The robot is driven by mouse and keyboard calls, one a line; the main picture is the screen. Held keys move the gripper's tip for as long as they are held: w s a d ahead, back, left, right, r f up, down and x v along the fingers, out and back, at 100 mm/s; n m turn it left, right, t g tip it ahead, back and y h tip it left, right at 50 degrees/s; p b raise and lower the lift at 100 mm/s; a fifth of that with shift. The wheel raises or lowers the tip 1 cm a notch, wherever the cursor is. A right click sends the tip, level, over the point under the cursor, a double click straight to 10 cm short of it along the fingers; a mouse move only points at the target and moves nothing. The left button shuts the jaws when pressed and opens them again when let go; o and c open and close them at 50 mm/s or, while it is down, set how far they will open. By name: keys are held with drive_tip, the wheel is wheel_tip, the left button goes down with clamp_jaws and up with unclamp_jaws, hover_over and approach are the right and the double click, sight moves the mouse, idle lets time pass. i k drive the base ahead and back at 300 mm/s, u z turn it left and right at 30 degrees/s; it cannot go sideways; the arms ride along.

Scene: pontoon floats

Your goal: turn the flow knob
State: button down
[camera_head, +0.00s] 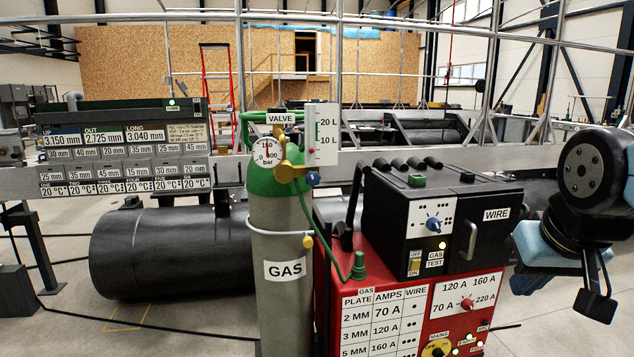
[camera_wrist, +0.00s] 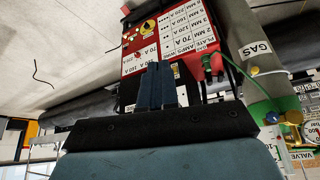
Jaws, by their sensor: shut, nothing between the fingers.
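The flow knob (camera_head: 313,179) is a small blue knob under the white flow meter (camera_head: 321,134), on the brass regulator at the top of the green and grey gas cylinder (camera_head: 281,230). A small blue spot that looks like this knob (camera_wrist: 271,117) shows upside down at the right of the wrist view. My gripper (camera_wrist: 156,86) is shut and empty, its two dark blue fingers side by side. In the head view my arm's end is at the far right, well apart from the knob; its fingertips cannot be made out there.
The red welding machine (camera_head: 385,278) and black wire feeder box (camera_head: 444,213) stand between my arm and the cylinder. A round gauge (camera_head: 267,154) and green hose sit close to the knob. A large black pipe (camera_head: 165,252) lies behind, beneath a panel of readouts (camera_head: 124,147).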

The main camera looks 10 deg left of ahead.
sight(312, 178)
drive_tip(key=z, duration=1.4)
drive_tip(key=k, duration=1.65)
drive_tip(key=u, duration=1.35)
drive_tip(key=i, duration=0.75)
drive_tip(key=u, duration=0.1)
